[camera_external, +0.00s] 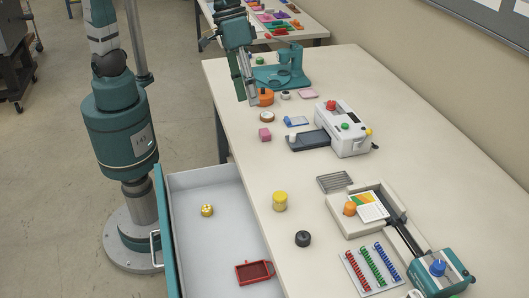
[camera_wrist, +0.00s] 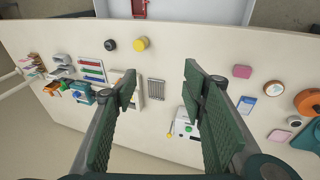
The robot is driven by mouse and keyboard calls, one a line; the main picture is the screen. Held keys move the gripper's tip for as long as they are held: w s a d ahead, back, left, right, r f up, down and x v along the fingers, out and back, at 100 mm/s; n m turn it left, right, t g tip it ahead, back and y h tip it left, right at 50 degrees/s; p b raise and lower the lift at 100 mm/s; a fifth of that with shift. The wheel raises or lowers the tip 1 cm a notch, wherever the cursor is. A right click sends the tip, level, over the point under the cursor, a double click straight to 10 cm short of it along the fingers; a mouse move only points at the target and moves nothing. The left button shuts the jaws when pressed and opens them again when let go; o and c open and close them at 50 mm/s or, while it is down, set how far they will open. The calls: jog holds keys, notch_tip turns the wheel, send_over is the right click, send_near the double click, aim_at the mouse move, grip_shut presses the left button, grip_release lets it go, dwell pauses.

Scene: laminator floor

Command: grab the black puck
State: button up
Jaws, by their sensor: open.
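The black puck (camera_external: 303,239) stands on the near part of the cream table, to the right of the open drawer and below the yellow cylinder. In the wrist view it is the small dark round thing (camera_wrist: 110,45) at the upper left, beside the yellow cylinder. My gripper (camera_external: 247,101) is at the far end of the table, near the orange tape roll and well away from the puck. Its two green fingers (camera_wrist: 160,82) are spread apart with nothing between them in the wrist view.
The yellow cylinder (camera_external: 280,201) stands close to the puck. A white laminator-like machine (camera_external: 345,130), a light tray device (camera_external: 350,222) and colored coils (camera_external: 373,266) lie to the right. The open drawer (camera_external: 205,178) holds a red tray (camera_external: 254,272) and a yellow piece (camera_external: 207,210).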

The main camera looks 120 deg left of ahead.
jog(key=w+d+f+n+g+p, duration=0.1)
jog(key=w+d+f+n+p, duration=0.2)
jog(key=w, duration=0.5)
jog(key=w+d+f+n+g+p, duration=0.1)
jog(key=w+d+f+n, duration=0.2)
jog(key=w, duration=0.4)
jog(key=n+g+p, duration=0.1)
jog(key=n+p, duration=0.2)
send_near(303, 235)
jog(key=shift+w+a+f+g+h, duration=0.15)
jog(key=shift+w+f+g+h, duration=0.2)
jog(key=shift+w, duration=0.1)
jog(key=shift+d+f, duration=0.2)
jog(key=shift+f, duration=1.1)
jog(key=shift+s+d+f, duration=0.1)
jog(key=shift+d+f, duration=0.1)
jog(key=shift+f, duration=1.1)
jog(key=shift+s+d+f, duration=0.1)
jog(key=shift+d+f, duration=0.1)
jog(key=shift+f, duration=1.05)
